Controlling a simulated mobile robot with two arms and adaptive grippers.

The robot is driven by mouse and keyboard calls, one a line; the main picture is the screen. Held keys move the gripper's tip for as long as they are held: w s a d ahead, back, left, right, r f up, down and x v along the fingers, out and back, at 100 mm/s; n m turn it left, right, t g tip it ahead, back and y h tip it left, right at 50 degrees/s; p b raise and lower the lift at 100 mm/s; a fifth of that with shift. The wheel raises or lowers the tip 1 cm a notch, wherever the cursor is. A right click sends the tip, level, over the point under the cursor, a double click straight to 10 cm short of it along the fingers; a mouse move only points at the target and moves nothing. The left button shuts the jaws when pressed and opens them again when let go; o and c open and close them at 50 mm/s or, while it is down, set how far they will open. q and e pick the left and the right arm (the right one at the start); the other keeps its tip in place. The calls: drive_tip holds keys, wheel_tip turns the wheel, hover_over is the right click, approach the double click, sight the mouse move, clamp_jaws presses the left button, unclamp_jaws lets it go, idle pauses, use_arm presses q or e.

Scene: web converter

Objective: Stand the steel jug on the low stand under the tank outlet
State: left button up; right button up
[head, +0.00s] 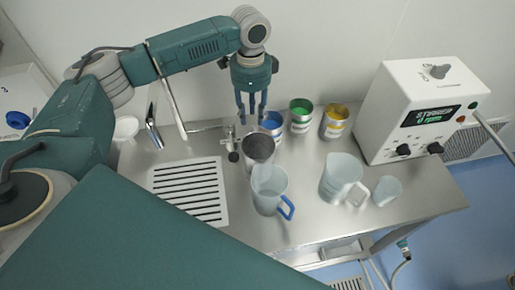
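A grey steel-looking vessel (258,149), probably the steel jug, stands on the bench just below my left gripper in the picture. My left gripper (252,118) points down with its fingers apart and nothing visible between them. Its tips appear above or behind the vessel's rim; I cannot tell whether they touch. A small metal fitting with a black knob (233,156) shows at the vessel's left; what it belongs to is unclear. I cannot clearly make out the low stand or the tank outlet. My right gripper is not in view.
A clear jug with a blue handle (268,190) stands in front of the steel vessel. Blue (272,124), green (301,117) and yellow (336,122) tins stand behind. Clear beakers (341,178) and a white stirrer unit (410,110) are right. A slotted drain (188,190) lies left.

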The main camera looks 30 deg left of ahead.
sight(257, 153)
use_arm(q)
drive_tip(key=f, duration=0.1)
drive_tip(key=f+p, duration=0.1)
drive_tip(key=f, duration=0.1)
drive_tip(key=shift+s+d, duration=0.2)
drive_tip(key=shift+s, duration=0.15)
drive_tip(key=f+p, duration=0.1)
drive_tip(key=f, duration=0.1)
drive_tip(key=f+p, duration=0.2)
drive_tip(key=f, duration=0.1)
drive_tip(key=shift+d, duration=0.2)
drive_tip(key=shift+f, duration=0.4)
drive_tip(key=shift+c, duration=0.5)
clamp_jaws()
